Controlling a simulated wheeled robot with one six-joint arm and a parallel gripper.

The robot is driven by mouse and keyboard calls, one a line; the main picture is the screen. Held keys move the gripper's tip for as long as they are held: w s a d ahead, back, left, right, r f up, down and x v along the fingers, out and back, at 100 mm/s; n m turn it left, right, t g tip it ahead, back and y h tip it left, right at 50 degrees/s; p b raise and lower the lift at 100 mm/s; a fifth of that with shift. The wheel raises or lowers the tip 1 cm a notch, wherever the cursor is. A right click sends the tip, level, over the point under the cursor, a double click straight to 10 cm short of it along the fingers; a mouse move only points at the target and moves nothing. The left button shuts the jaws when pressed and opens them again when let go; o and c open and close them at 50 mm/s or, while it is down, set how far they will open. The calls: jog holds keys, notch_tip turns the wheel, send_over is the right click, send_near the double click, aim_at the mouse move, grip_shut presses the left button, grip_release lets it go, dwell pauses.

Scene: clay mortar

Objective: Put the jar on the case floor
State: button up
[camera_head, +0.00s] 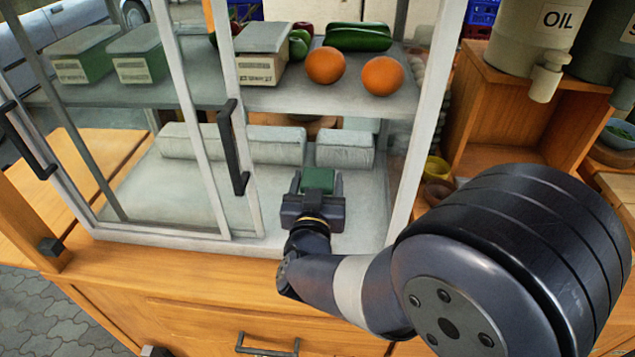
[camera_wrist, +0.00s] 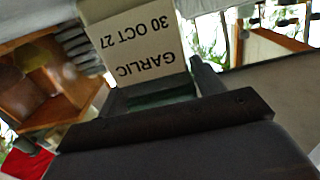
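The jar shows in the head view as a small green top (camera_head: 319,180) between the fingers of my gripper (camera_head: 318,187). In the wrist view it shows upside down, with a cream label (camera_wrist: 140,45) reading "GARLIC 30 OCT 27" and a green part close to the fingers. My gripper (camera_wrist: 160,95) is shut on the jar, one finger on each side. It is inside the open right part of the glass case, low over the pale case floor (camera_head: 362,222). The jar's lower part is hidden in the head view, so I cannot tell whether it touches the floor.
Grey blocks (camera_head: 345,149) stand at the back of the floor. The upper shelf (camera_head: 300,97) holds labelled boxes (camera_head: 260,68), oranges (camera_head: 383,76) and green vegetables (camera_head: 358,38). A sliding glass door with a black handle (camera_head: 232,147) is to the left; a white post (camera_head: 424,120) is to the right.

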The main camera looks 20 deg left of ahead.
jog(key=o, duration=0.3)
jog(key=shift+r, duration=0.2)
jog(key=v, duration=1.2)
jog(key=shift+c, duration=0.5)
